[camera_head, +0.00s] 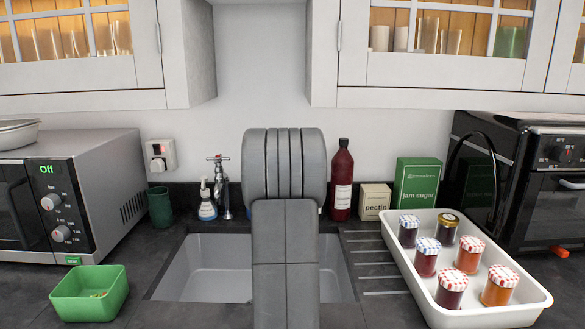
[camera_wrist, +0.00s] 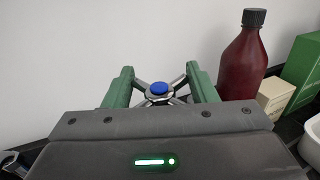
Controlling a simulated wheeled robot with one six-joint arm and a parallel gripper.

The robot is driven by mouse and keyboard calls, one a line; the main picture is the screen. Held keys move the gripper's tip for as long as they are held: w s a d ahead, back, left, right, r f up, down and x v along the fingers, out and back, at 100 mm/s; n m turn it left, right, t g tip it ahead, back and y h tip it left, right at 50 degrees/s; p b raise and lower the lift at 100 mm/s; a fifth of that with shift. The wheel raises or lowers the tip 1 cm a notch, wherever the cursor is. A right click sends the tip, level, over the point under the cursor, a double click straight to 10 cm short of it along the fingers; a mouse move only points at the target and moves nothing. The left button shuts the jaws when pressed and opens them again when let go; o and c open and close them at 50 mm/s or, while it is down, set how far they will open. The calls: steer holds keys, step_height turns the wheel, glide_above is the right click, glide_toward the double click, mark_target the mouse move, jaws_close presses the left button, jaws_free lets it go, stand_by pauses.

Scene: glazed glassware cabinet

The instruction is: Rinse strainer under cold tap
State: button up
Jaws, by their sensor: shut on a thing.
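In the wrist view, my gripper (camera_wrist: 160,80) has its two green fingers on either side of a metal cross-shaped tap handle with a blue cap (camera_wrist: 158,88), and it is shut on that handle. In the head view my arm hides the gripper and this tap. Another cross-handled tap (camera_head: 218,180) stands at the back left of the sink. The grey sink (camera_head: 215,268) is partly hidden behind my arm; its visible parts look empty. I see no strainer in either view.
A dark red bottle (camera_head: 342,180) stands right of the gripper, close by in the wrist view (camera_wrist: 242,60). The pectin box (camera_head: 375,201), jam sugar box (camera_head: 417,188) and white tray of jars (camera_head: 440,300) are further right. A green tub (camera_head: 88,308) and microwave (camera_head: 95,190) are left.

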steer(key=shift+r, duration=0.1)
stand_by(0.3)
steer(key=o, duration=1)
steer(key=shift+c, duration=0.2)
steer(key=b+v, duration=0.2)
steer(key=v, duration=1.2)
